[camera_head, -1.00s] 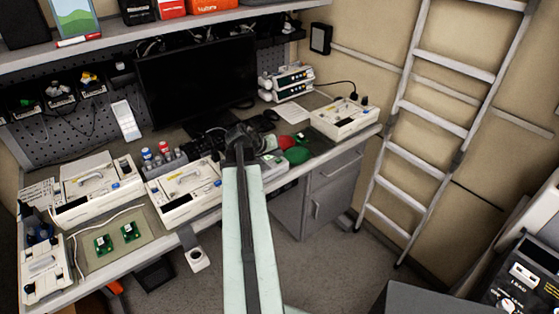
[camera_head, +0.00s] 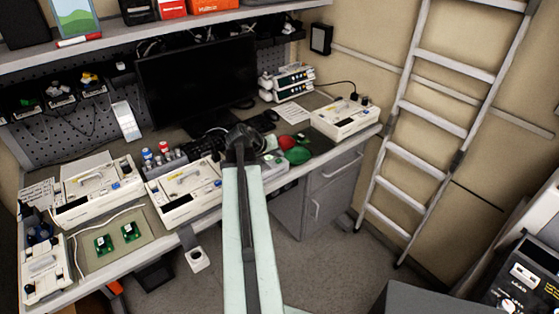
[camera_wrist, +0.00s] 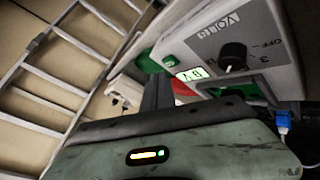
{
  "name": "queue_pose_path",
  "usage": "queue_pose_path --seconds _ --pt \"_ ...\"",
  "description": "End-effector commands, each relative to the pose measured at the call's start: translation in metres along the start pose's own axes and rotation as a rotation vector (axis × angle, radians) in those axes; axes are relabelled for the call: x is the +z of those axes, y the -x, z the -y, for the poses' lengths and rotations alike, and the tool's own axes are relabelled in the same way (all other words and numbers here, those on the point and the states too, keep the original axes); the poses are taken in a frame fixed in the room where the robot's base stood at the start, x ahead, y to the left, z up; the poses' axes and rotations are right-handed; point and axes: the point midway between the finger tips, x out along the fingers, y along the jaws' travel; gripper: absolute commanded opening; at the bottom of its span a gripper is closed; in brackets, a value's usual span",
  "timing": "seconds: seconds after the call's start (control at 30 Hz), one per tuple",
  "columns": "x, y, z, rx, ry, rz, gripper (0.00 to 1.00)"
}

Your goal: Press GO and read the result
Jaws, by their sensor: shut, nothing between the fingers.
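My gripper (camera_wrist: 157,93) shows as a dark, shut pair of fingers in the wrist view, empty. In the head view, my arm's dark end (camera_head: 241,138) is over the bench, near the keyboard. A pale instrument box (camera_wrist: 222,38) fills the upper right of the wrist view, with lettering, a black knob (camera_wrist: 233,56) and a small lit green display (camera_wrist: 192,74). The display's characters are tilted and too small to read surely. The fingers are left of the display; whether they touch the box I cannot tell. In the head view, a grey box (camera_head: 272,165) is partly hidden by my arm. No GO label is readable.
A red object (camera_head: 287,142) and a green object (camera_head: 298,155) lie right of my arm. White pump units (camera_head: 345,118) stand on the bench at right and left. A monitor (camera_head: 195,80) stands behind. A ladder (camera_head: 440,110) leans at right.

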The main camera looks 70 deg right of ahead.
Motion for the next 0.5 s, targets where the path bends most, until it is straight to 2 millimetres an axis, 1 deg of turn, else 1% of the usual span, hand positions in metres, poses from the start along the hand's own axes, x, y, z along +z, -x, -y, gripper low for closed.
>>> queue_pose_path --seconds 0.33,0.5 --pt "0.0003 -0.0005 0.0002 0.0 0.0 0.0 0.0" --pt "0.0032 -0.0049 0.0046 0.0 0.0 0.0 0.0"
